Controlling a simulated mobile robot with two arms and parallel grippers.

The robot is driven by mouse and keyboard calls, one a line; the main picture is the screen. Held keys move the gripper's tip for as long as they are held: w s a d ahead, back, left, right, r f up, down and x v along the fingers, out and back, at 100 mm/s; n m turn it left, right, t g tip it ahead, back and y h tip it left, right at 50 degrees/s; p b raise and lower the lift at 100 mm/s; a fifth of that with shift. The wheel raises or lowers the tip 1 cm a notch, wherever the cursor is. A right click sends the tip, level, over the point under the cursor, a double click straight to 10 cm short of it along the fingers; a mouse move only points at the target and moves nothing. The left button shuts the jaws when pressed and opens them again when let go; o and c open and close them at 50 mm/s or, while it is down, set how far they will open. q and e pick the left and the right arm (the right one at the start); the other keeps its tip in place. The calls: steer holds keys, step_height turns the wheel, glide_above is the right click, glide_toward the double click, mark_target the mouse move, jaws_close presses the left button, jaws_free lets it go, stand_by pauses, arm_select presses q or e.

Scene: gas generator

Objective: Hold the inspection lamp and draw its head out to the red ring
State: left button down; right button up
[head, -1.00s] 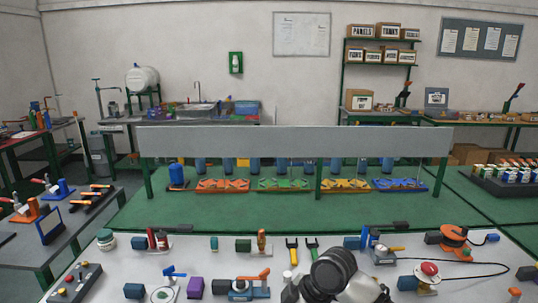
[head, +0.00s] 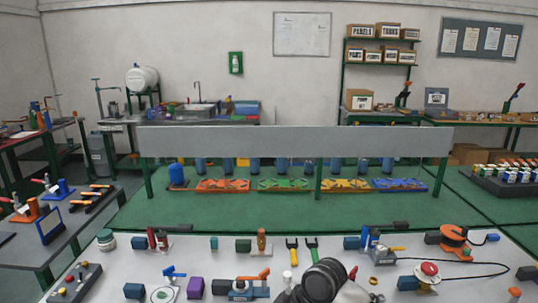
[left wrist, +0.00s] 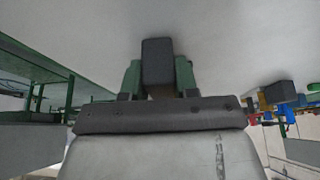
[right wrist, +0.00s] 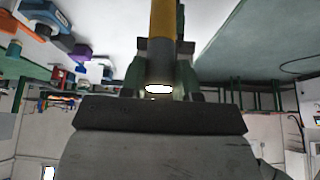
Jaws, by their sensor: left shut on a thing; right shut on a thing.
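In the right wrist view my right gripper (right wrist: 160,82) has its green fingers shut on the inspection lamp, a round bar with a yellow length (right wrist: 164,30), a dark grey collar (right wrist: 160,68) and a bright white lit end facing the camera. In the left wrist view my left gripper (left wrist: 158,85) is shut on a dark grey block (left wrist: 158,58). I cannot tell if this block is part of the lamp. No red ring shows on the lamp. In the head view both fingertips and the lamp cannot be made out; a black ribbed part of my arm covers the bench's front middle.
The light bench (head: 210,262) carries several fixtures, among them a blue vise-like fixture (head: 245,287), a red button box (head: 428,272) with a black cable, and an orange reel (head: 455,238). A green table (head: 300,212) with a grey panel (head: 290,140) stands behind.

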steer(key=shift+r, duration=0.15)
step_height(320, 180, up, 12)
steer(key=o, duration=0.9)
steer(key=shift+f, duration=0.2)
stand_by(1.3)
step_height(320, 180, up, 7)
stand_by(0.6)
